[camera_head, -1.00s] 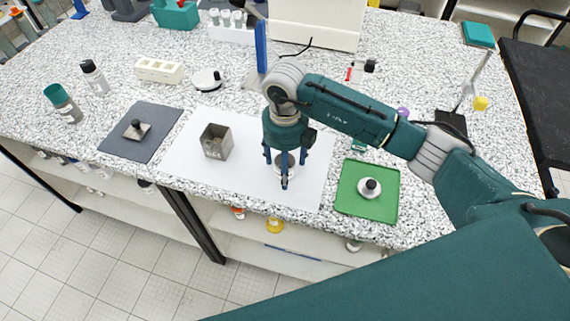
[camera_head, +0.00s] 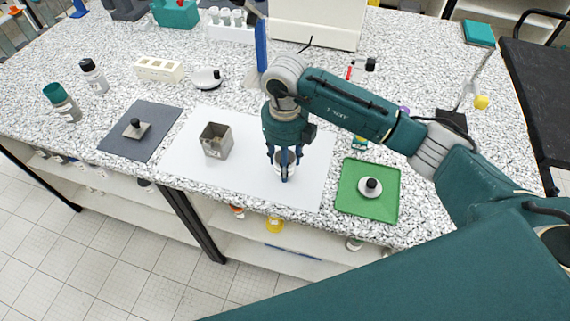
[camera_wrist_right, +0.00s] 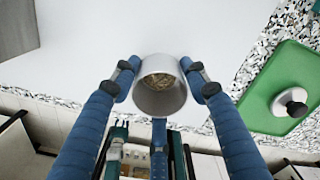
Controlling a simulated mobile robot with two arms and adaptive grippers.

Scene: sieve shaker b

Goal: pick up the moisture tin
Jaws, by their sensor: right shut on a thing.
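The moisture tin (camera_wrist_right: 160,100) is a small round silver tin, open at the top, with brownish grainy material inside. My right gripper (camera_wrist_right: 160,90) is shut around it, with blue fingers against its sides. In the head view the right gripper (camera_head: 284,168) points down over the white sheet (camera_head: 255,180), and its fingers partly hide the tin. The tin appears to be at the sheet's surface; I cannot tell if it is clear of it. My left gripper is not in view.
A square metal box (camera_head: 216,141) stands left on the sheet. A green tray (camera_head: 356,200) with a knobbed round lid (camera_head: 370,187) lies close on the right. A dark mat (camera_head: 117,147) holds a square knobbed lid (camera_head: 136,129). Bottles and a rack stand farther back.

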